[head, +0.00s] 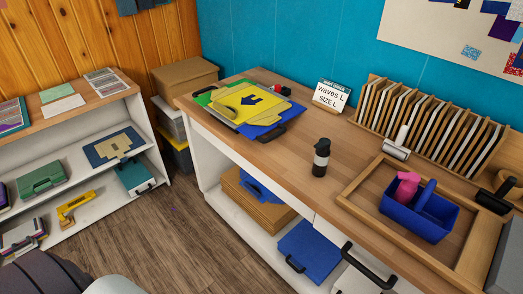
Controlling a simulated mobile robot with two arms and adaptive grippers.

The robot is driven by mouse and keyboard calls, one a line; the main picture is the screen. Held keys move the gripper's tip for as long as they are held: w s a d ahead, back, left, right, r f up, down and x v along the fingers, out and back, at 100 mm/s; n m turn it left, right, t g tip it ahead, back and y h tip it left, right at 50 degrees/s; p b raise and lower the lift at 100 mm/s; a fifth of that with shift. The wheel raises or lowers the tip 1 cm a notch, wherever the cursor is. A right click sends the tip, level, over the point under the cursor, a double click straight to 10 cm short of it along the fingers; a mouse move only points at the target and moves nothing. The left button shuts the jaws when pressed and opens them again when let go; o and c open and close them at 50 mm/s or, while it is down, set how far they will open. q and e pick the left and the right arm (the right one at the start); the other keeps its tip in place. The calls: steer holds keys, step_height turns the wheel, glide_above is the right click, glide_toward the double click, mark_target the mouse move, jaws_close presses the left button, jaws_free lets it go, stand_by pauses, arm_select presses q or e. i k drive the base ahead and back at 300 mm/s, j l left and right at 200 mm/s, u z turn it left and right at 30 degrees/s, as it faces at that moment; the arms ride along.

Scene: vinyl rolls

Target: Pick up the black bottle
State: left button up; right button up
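The black bottle (320,158) stands upright on the wooden top of the workbench (300,130) in the head view. It has a dark cap and a pale band around its middle. It stands near the bench's front edge, with clear wood around it. Neither of my grippers is in view, and nothing touches the bottle.
A wooden tray (352,190) holding a blue caddy (410,219) with a pink bottle (407,186) lies to the right. A slotted rack (435,118) and a small sign (332,95) stand behind. Yellow and blue sheets (250,103) lie to the left. Open floor (195,240) lies in front.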

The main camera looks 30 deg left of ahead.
mark_target(321, 158)
steer(key=u, duration=0.35)
steer(key=i+l+u, duration=0.25)
steer(key=i+l, duration=0.15)
steer(key=i+l+u, duration=0.25)
steer(key=i+l, duration=0.15)
steer(key=l, duration=0.1)
